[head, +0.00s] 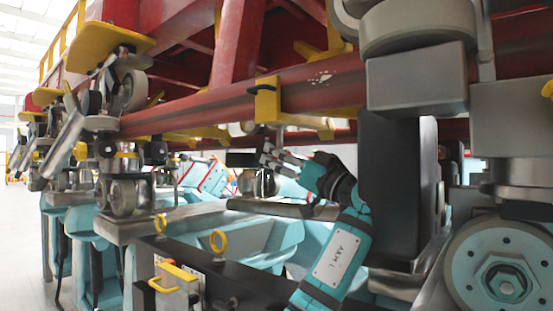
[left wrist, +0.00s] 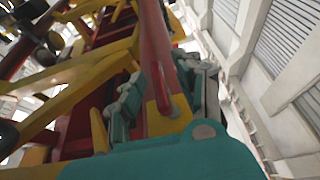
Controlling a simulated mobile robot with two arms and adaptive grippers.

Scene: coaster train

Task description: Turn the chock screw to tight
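My left gripper (head: 270,160) is in the middle of the head view, under the red rail (head: 330,88) of the coaster train. Its grey fingers point up and left. In the left wrist view my left gripper (left wrist: 163,100) has its two fingers spread apart, with the red rail seen between and beyond them. I see nothing held. I cannot tell for certain which part is the chock screw. Two yellow ring-topped parts (head: 218,241) stand on a dark bar, left of and below my left gripper. My right gripper is not in view.
A dark upright block (head: 395,190) and a large grey wheel (head: 505,275) stand to the right. Wheel assemblies (head: 122,190) line the left side. A yellow bracket (head: 266,100) hangs on the rail just above my left gripper. Teal structure (head: 200,232) lies below. Open floor shows at far left.

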